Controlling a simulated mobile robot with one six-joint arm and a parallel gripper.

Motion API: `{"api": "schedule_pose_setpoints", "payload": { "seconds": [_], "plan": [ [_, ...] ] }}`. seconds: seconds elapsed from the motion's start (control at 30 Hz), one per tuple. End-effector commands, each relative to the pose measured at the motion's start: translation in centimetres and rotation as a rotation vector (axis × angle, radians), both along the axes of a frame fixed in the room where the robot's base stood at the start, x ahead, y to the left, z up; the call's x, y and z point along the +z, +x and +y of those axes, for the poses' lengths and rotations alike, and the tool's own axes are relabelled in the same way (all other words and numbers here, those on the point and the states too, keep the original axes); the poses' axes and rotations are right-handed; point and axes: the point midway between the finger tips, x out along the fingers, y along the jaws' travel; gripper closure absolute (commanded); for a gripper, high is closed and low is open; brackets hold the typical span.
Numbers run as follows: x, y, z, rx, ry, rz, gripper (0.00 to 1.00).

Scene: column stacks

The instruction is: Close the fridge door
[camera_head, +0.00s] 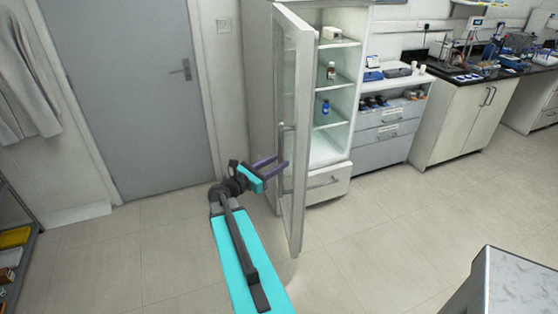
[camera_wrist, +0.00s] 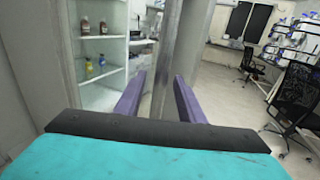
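The fridge (camera_head: 322,188) stands against the back wall with bottles on its lit shelves. Its glass door (camera_head: 294,65) is wide open and swung out toward the camera. A vertical handle (camera_head: 281,150) is on the door's left face. My gripper (camera_head: 281,161) is on that left side, with its purple fingers pointing at the handle area. In the wrist view, my gripper (camera_wrist: 158,84) has its fingers apart, with the handle bar and door frame (camera_wrist: 189,45) upright in front of and between them. I cannot tell whether the fingers touch the door.
A grey room door (camera_head: 135,90) is at the left. A drawer cabinet (camera_head: 384,140) and a lab bench (camera_head: 462,117) stand right of the fridge. A grey-topped unit (camera_head: 515,285) is at the lower right. The floor in front of the fridge is clear. Office chairs (camera_wrist: 297,95) show in the wrist view.

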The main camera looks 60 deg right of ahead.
Motion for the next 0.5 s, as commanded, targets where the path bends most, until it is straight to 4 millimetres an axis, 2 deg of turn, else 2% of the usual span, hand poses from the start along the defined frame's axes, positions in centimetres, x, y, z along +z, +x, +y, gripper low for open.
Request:
{"api": "schedule_pose_setpoints", "payload": {
  "seconds": [0.2,0.5],
  "plan": [
    [0.1,-0.5,-1.8,-0.001,0.0,0.001,0.64],
    [0.0,-0.6,-2.1,-0.001,-0.001,0.0,0.64]
  ]
}}
